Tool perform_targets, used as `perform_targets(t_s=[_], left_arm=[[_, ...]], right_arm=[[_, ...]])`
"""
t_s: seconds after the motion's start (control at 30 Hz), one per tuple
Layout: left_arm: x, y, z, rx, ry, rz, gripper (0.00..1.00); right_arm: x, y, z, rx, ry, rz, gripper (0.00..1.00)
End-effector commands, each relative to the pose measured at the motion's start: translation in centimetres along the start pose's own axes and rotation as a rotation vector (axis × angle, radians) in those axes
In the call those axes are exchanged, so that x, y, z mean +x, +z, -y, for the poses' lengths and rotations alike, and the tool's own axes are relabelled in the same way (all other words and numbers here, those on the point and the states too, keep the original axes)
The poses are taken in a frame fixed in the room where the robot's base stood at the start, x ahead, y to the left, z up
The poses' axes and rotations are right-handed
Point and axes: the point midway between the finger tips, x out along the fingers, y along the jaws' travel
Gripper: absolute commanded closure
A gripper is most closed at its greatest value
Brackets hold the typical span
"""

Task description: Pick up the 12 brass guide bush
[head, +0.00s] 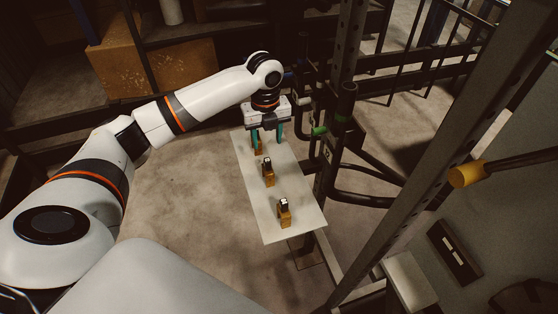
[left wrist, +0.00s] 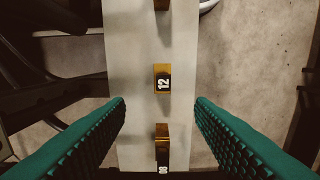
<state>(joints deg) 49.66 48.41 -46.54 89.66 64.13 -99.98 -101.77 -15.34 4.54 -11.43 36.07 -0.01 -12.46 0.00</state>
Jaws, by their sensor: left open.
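The brass guide bush marked 12 (left wrist: 162,78) stands on the pale shelf, in the middle of a row of three. In the head view it appears to be the middle piece (head: 268,172). My left gripper (head: 266,136) is open and points down over the far end of the shelf. In the left wrist view its green ribbed fingers (left wrist: 160,108) are spread wide, with nothing held. The 12 bush lies just ahead of the fingertips, near the picture's midline. My right gripper is in neither view.
Another brass piece (left wrist: 162,132) with a partly readable label lies between my fingers. A third (head: 284,212) stands near the shelf's front end. The narrow shelf (head: 290,233) has dark metal posts and bars (head: 345,110) close on its right. Its left side is open floor.

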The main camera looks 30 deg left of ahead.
Motion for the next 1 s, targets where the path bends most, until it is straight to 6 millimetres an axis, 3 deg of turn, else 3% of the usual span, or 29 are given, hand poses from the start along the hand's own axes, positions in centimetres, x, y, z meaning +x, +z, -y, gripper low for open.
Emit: perform_targets(t_s=[0.1, 0.3, 0.43, 0.63, 0.8, 1.0], left_arm=[[2.3, 0.1, 0.0, -0.002, -0.003, 0.003, 0.51], [4.3, 0.0, -0.1, -0.003, 0.001, 0.000, 0.51], [5.3, 0.2, -0.1, -0.003, 0.001, 0.001, 0.51], [8.4, 0.6, -0.1, -0.005, 0.000, 0.002, 0.51], [9.7, 0.5, -0.2, -0.003, 0.002, -0.001, 0.51], [9.7, 0.5, -0.2, -0.003, 0.003, -0.002, 0.51]], right_arm=[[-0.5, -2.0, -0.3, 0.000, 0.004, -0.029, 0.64], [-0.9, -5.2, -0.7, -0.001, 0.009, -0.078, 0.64], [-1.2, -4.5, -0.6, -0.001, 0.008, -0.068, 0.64], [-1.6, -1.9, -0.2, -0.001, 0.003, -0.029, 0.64], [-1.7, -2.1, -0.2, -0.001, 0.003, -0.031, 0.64], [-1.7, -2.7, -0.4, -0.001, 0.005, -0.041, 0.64]])
